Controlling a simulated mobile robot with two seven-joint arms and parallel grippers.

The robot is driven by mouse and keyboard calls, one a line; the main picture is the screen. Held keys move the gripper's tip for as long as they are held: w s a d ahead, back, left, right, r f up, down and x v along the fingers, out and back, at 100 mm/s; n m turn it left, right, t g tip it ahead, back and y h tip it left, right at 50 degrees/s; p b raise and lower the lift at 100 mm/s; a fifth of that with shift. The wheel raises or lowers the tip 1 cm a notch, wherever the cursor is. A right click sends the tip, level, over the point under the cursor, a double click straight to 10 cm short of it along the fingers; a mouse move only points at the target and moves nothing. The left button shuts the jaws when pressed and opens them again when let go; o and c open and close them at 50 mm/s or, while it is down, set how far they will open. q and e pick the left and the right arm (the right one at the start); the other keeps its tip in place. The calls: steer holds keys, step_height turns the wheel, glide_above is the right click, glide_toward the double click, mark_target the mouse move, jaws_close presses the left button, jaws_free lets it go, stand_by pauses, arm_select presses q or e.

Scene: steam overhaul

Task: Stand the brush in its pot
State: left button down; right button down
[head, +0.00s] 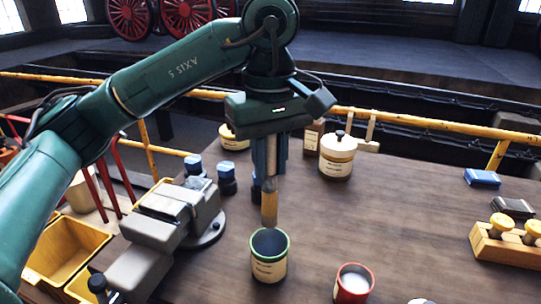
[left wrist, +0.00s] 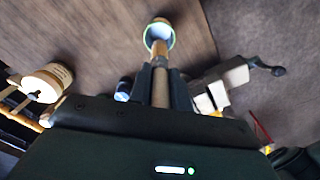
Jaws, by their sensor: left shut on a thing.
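My left gripper (head: 271,165) is shut on the brush (head: 270,203), with its fingers pointing down. My right gripper is not in view.
A red-rimmed pot (head: 353,285) stands to the right on the wooden table (head: 400,220). A grey vise (head: 170,220) is close on the left, with dark blue bottles (head: 227,180) behind it. A lidded cream jar (head: 337,158) stands behind, and a wooden holder (head: 505,248) at the right.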

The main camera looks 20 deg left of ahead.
mark_target(270, 200)
arm_select(q)
steer(key=shift+f, duration=0.65)
step_height(270, 200, down, 3)
steer(key=b, duration=0.2)
steer(key=shift+r+b, duration=0.2)
steer(key=shift+b, duration=0.15)
step_height(270, 200, down, 2)
steer(key=shift+b, duration=0.85)
step_height(270, 200, down, 3)
steer(key=shift+r+b, duration=0.15)
steer(key=shift+b, duration=0.95)
steer(key=shift+f+b, duration=0.55)
steer(key=shift+f, duration=0.35)
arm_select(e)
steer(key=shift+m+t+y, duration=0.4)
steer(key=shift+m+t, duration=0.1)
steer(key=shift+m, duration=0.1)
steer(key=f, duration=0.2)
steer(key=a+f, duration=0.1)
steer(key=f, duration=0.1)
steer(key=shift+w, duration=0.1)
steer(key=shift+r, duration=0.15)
arm_select(q)
steer(key=c, duration=1.2)
jaws_free()
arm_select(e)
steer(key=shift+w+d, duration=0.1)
